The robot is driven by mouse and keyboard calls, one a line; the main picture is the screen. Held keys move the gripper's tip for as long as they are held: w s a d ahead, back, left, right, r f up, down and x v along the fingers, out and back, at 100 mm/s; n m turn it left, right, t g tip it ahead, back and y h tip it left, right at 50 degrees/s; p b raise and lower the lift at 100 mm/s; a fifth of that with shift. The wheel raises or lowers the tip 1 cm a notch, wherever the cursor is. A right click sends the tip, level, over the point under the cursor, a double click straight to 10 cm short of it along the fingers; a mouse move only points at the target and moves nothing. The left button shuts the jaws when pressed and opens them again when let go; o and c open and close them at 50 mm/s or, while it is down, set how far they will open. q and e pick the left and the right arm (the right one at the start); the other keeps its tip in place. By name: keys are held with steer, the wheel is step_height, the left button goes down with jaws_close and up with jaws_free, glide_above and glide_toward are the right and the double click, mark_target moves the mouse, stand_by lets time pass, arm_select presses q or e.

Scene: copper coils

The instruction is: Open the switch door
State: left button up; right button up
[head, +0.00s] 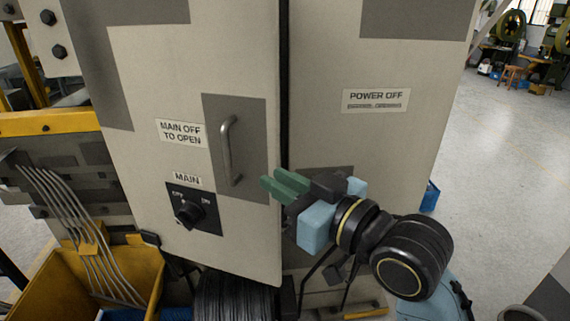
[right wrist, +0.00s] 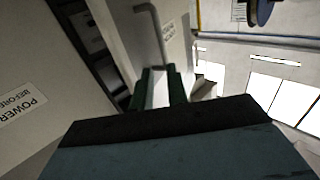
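The switch door (head: 235,60) is a tall beige panel with grey patches, on the left of the cabinet. Its upright metal bar handle (head: 228,150) is near the right edge; the handle (right wrist: 153,32) also shows at the top of the right wrist view. The black MAIN switch (head: 190,208) with a round knob is below left of the handle. A dark gap (head: 284,80) runs along the door's right edge. My right gripper (head: 272,182) has its green fingers parted, right of the handle and apart from it. The right wrist view shows nothing clearly gripped. My left gripper is out of view.
The fixed cabinet panel (head: 385,60) with a POWER OFF label (head: 376,100) stands right of the gap, behind my right gripper. A yellow bin (head: 75,285) with bent metal rods is at lower left. Open floor (head: 500,150) lies to the right.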

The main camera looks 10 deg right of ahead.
steer(key=shift+s+d+p, duration=0.1)
steer(key=shift+s+p, duration=0.15)
steer(key=shift+p, duration=0.1)
